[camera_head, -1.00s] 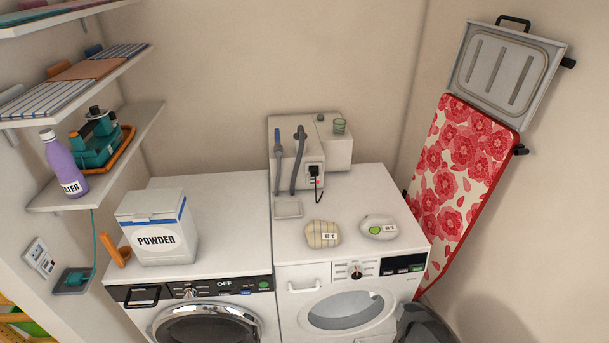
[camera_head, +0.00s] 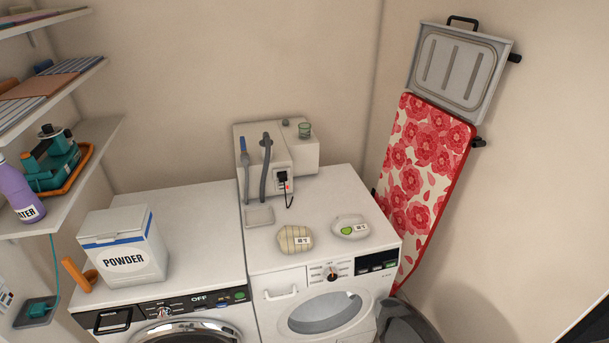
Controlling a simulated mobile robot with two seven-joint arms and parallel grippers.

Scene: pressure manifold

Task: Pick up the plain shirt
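Two small rounded bundles with tags lie on top of the right-hand machine. One is a beige striped bundle (camera_head: 292,238). The other is a whitish bundle (camera_head: 351,225) with a green spot. Folded cloths, one striped (camera_head: 20,112) and one plain brown (camera_head: 54,78), lie on the shelf at the left. I cannot tell which of these, if any, is the plain shirt. Neither of my grippers is in view.
A white powder box (camera_head: 124,255) stands on the left machine (camera_head: 190,215). A floral ironing board (camera_head: 425,165) leans on the right wall. A dark grey rounded object (camera_head: 402,322) is at the bottom.

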